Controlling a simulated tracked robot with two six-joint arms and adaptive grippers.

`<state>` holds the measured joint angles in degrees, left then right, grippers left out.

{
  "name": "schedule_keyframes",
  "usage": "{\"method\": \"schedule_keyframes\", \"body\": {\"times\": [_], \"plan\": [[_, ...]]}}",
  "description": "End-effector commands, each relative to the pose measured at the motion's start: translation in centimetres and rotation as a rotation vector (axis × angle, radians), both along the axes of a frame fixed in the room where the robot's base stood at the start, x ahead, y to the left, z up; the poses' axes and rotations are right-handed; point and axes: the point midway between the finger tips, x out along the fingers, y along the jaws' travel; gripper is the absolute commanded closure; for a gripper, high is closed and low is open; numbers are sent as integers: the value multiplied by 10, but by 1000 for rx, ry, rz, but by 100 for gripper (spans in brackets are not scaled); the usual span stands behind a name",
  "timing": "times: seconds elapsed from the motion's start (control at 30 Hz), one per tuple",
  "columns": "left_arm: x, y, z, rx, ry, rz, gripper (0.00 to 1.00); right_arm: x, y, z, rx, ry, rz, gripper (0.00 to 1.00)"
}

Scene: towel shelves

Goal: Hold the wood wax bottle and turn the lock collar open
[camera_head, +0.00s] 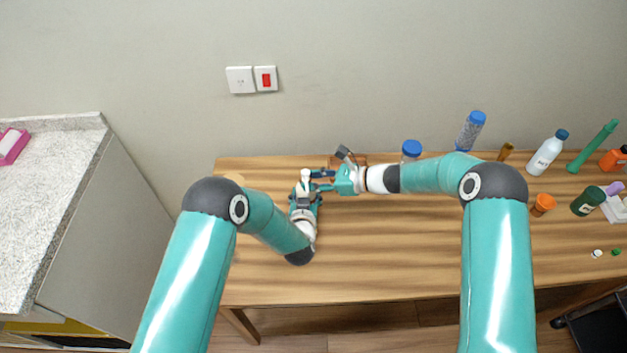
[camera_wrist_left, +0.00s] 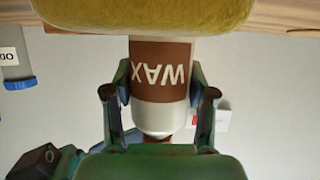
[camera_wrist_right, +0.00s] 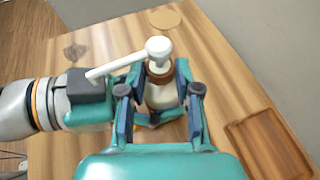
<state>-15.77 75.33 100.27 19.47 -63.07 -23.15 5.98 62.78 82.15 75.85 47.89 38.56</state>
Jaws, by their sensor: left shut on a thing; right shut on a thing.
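The wood wax bottle shows in the left wrist view as a pale bottle with a brown WAX label (camera_wrist_left: 160,72), upside down in that picture. My left gripper (camera_wrist_left: 162,90) is shut on its body, one finger on each side. In the right wrist view, the bottle's white pump head (camera_wrist_right: 157,48) and spout stick up above the brown collar (camera_wrist_right: 159,72). My right gripper (camera_wrist_right: 157,78) is shut around the collar, with the pale bottle shoulder below. In the head view both grippers meet at the bottle (camera_head: 306,174), mostly hidden by them.
A wooden tray (camera_wrist_right: 268,148) and a round tan disc (camera_wrist_right: 165,18) lie on the table. A blue-lidded container (camera_head: 411,148), a blue-capped bottle (camera_head: 470,131), a white bottle (camera_head: 546,155) and an orange cup (camera_head: 543,204) stand to the right. The front middle of the table is clear.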

Motion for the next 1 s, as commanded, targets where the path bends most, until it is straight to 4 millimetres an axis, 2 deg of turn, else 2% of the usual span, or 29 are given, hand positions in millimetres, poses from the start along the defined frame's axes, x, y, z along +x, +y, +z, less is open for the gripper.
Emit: {"method": "schedule_keyframes", "body": {"times": [0.53, 1.0], "plan": [[-3, -2, -2, 2, 6, -8, 86, 10, -1, 1, 2, -4, 305, 100], [-3, -3, -2, 3, 7, -10, 86, 10, -2, 1, -4, -1, 410, 100]]}}
